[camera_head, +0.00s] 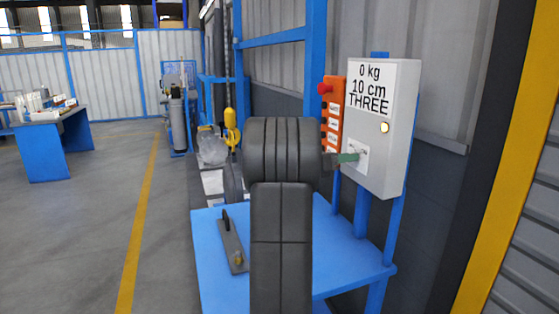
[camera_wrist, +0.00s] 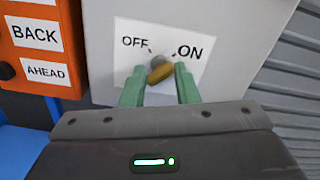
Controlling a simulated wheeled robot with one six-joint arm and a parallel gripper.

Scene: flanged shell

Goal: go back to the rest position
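My gripper (camera_wrist: 160,86) has two green fingers that stand apart, one on each side of a small brass switch knob (camera_wrist: 159,74). A gap shows between each finger and the knob, so the gripper is open and empty. The knob sits on a white plate marked OFF and ON on a grey control box (camera_wrist: 228,40). In the head view my gripper (camera_head: 348,157) reaches the lower left of the grey box (camera_head: 398,150), and my dark arm hides part of the scene. The box's label reads 0 kg, 10 cm, THREE. A pale round lamp (camera_head: 384,127) is on its front.
An orange button box (camera_head: 333,115) with a red button hangs just left of the grey box. Below is a blue table (camera_head: 345,255) with a dark metal piece (camera_head: 232,244) on it. A yellow hook (camera_head: 231,128) hangs behind my arm. Open floor lies left.

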